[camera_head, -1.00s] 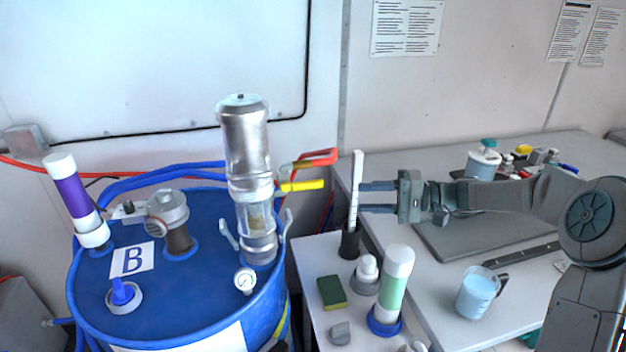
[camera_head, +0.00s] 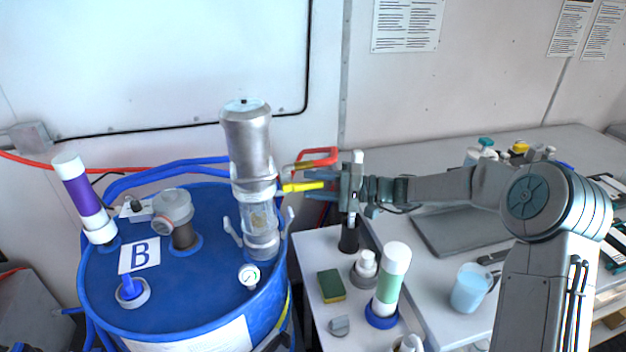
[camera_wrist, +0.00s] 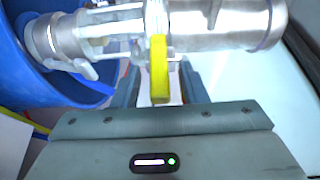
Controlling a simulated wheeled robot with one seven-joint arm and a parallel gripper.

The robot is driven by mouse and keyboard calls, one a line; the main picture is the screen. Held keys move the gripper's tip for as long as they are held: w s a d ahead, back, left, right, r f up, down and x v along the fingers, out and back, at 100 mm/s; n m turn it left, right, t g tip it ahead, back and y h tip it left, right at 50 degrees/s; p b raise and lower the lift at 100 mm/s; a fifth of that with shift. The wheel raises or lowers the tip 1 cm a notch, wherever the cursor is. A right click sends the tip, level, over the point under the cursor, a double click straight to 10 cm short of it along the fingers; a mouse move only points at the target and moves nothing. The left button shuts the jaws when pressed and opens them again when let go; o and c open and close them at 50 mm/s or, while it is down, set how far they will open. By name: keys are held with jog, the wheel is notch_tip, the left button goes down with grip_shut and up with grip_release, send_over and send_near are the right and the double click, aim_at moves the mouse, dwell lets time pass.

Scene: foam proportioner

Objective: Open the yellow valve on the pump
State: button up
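The yellow valve handle (camera_head: 302,186) sticks out to the right from the silver pump (camera_head: 250,150), which stands upright on the blue drum. My gripper (camera_head: 322,184) is at the outer end of the handle in the head view. In the wrist view the yellow handle (camera_wrist: 159,70) points toward my gripper (camera_wrist: 160,88), and its tip lies between the two spread fingers. The fingers look open, with gaps on both sides of the handle. The pump (camera_wrist: 215,22) lies across the top of the wrist view.
A white upright stick in a black holder (camera_head: 349,238) stands beside my gripper. A red handle (camera_head: 318,157) is just above the yellow one. A white-green tube (camera_head: 392,278), a sponge (camera_head: 331,286) and a blue jug (camera_head: 470,288) stand on the tables to the lower right.

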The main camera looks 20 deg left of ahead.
jog(key=shift+a, duration=0.35)
grip_shut()
jog(key=f+y+b, duration=0.1)
jog(key=b, duration=0.2)
jog(key=shift+f+m+b, duration=0.3)
jog(key=shift+b, duration=0.1)
jog(key=shift+s+f+y+b, duration=0.15)
jog(key=shift+y+b, duration=0.35)
jog(key=shift+b, duration=0.45)
jog(key=shift+m+y+b, duration=0.3)
jog(key=shift+b, duration=0.15)
